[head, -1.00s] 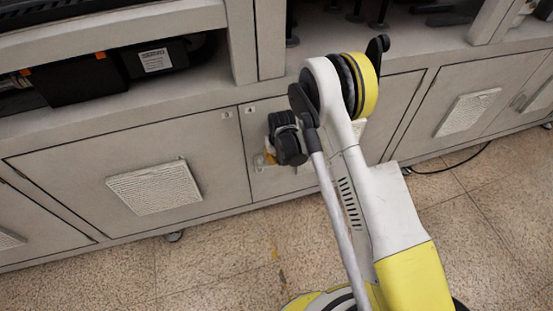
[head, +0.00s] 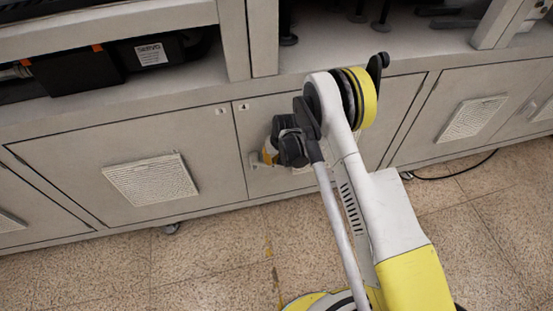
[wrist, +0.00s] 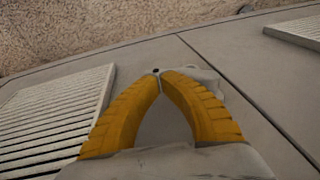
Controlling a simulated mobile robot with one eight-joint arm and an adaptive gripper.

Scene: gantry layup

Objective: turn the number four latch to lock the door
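The number four door (head: 246,125) carries a small "4" label at its upper left corner. Its pale grey latch (wrist: 205,76) lies beyond my fingertips in the wrist view, across or close to the door seam. My gripper (wrist: 161,76) has two yellow-orange fingers bowed inward, with tips close together on a thin part of the latch. In the head view my gripper (head: 268,155) is at the left edge of the number four door, largely hidden by my dark wrist. The latch's exact angle is hard to tell.
The number three door (head: 90,165), with a white vent grille (head: 150,180), is on the left. Another vented door (head: 450,125) is at the right. A shelf with a black box (head: 75,80) is above. The tiled floor (head: 210,250) is open below, with a black cable (head: 455,172) at right.

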